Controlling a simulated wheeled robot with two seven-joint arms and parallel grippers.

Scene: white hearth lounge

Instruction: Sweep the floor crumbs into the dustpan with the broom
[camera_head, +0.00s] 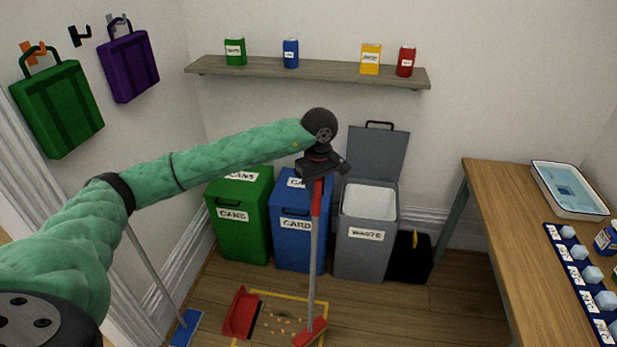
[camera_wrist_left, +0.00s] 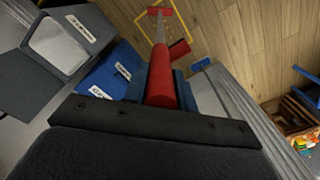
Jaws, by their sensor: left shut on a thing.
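My left gripper (camera_head: 318,172) is shut on the red top of the broom (camera_head: 313,255) and holds it nearly upright. The broom has a grey shaft and a red head that stands low at the right side of the yellow floor outline. In the left wrist view the broom's red grip (camera_wrist_left: 161,80) runs away from the jaws toward the floor. The red dustpan (camera_head: 240,313) lies on the floor at the left of the outline. Small yellow crumbs (camera_head: 281,324) lie between the dustpan and the broom head. My right gripper is not in view.
Green (camera_head: 243,235), blue (camera_head: 298,245) and grey (camera_head: 364,252) bins stand behind the outline, the grey one with its lid up. A black box (camera_head: 414,258) stands right of them. A blue-headed mop (camera_head: 186,328) leans at left. A wooden table (camera_head: 490,200) is at right.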

